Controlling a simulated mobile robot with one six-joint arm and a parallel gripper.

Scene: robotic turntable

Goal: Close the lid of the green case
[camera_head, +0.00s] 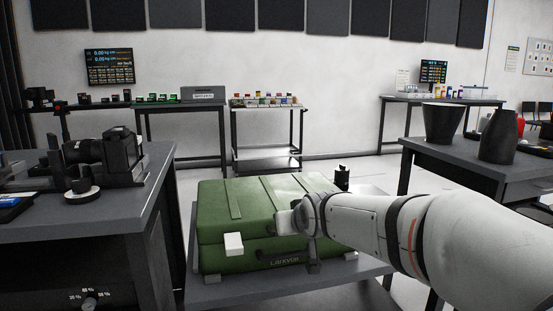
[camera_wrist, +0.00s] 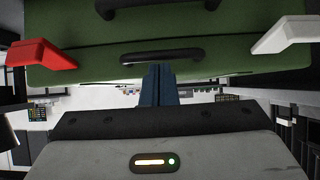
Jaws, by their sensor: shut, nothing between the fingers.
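The green case (camera_head: 250,205) sits on a grey stand in the middle of the head view. Its lid lies down over the base; I cannot tell whether a thin gap is left at the seam. A white latch (camera_head: 234,244) sticks out at its front left. The wrist view shows the case (camera_wrist: 240,35) from close by, with dark handles, a red latch (camera_wrist: 40,55) at the left and a white latch (camera_wrist: 285,35) at the right. My gripper (camera_head: 313,267) is at the case's front face, shut and empty. Its fingers (camera_wrist: 158,72) point at the case near a handle (camera_wrist: 162,56); contact is unclear.
The stand (camera_head: 230,292) shows a bare strip in front of the case. A dark table (camera_head: 60,225) with a camera (camera_head: 105,150) stands close on the left. Another table (camera_head: 465,160) with dark vases stands on the right. Benches line the back wall.

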